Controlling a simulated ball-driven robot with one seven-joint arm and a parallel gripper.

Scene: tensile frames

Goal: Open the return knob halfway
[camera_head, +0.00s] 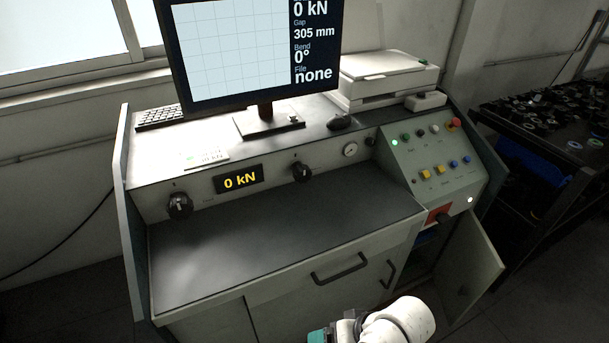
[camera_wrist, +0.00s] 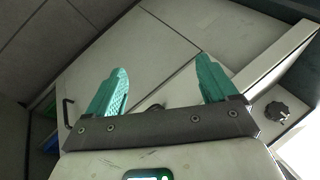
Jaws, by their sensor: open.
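Two black knobs sit on the console's upright front strip, a left knob (camera_head: 179,206) and a right knob (camera_head: 301,171), with the display reading 0 kN (camera_head: 238,180) between them. Their labels are too small to read, so I cannot tell which is the return knob. The wrist view shows one dark knob (camera_wrist: 277,111) at the right; which one is unclear. My gripper (camera_wrist: 162,80) is open and empty, its teal fingers apart before pale cabinet panels and clear of that knob.
A bare grey worktop (camera_head: 270,232) lies below the knobs. A sloped button panel (camera_head: 437,165) stands to the right, and a cabinet door (camera_head: 469,262) hangs open below it. A monitor (camera_head: 235,45) and printer (camera_head: 388,78) stand on the upper shelf.

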